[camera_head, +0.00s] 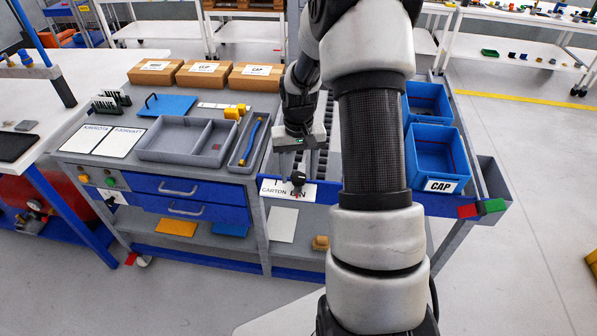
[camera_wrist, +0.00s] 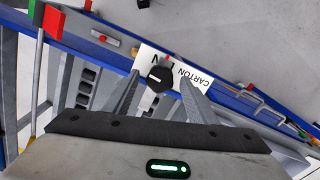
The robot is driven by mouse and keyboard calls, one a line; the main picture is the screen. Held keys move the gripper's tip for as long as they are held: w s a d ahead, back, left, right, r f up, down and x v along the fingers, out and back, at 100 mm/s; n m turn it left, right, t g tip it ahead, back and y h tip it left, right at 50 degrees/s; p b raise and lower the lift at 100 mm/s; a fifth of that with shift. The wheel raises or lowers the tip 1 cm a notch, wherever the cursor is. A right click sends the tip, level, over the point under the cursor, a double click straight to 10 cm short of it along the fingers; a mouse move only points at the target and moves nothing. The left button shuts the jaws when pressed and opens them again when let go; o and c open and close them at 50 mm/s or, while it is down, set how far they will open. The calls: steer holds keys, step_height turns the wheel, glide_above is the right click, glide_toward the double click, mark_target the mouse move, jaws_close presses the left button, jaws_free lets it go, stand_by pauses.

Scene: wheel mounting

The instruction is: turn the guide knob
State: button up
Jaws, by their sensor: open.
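The guide knob (camera_head: 298,180) is a small black knob at the front edge of the blue-edged workbench, above a white "CARTON" label. In the wrist view the dark knob (camera_wrist: 158,78) appears between the two grey fingers. My gripper (camera_head: 298,160) is open just above and behind the knob in the head view. In the wrist view my gripper (camera_wrist: 160,84) has a finger on each side of the knob, with visible space beside it. I cannot tell whether either finger touches the knob. The fingers are hard to make out in the head view.
A grey tray (camera_head: 153,152) and blue drawers (camera_head: 180,190) are left of the knob. Blue bins (camera_head: 437,172) stand to the right, partly behind my arm. A small red part (camera_wrist: 103,38) lies along the bench's blue edge in the wrist view. Cardboard boxes (camera_head: 205,78) line the back.

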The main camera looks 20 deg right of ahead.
steer(key=shift+c, duration=0.4)
steer(key=c, duration=1)
steer(key=shift+o, duration=0.2)
steer(key=shift+n, duration=0.3)
steer(key=n, duration=0.5)
steer(key=shift+h, duration=0.3)
steer(key=n+p, duration=0.1)
steer(key=n, duration=0.5)
steer(key=shift+a, duration=0.15)
steer(key=shift+w+n, duration=0.1)
steer(key=shift+n, duration=0.2)
steer(key=o, duration=1)
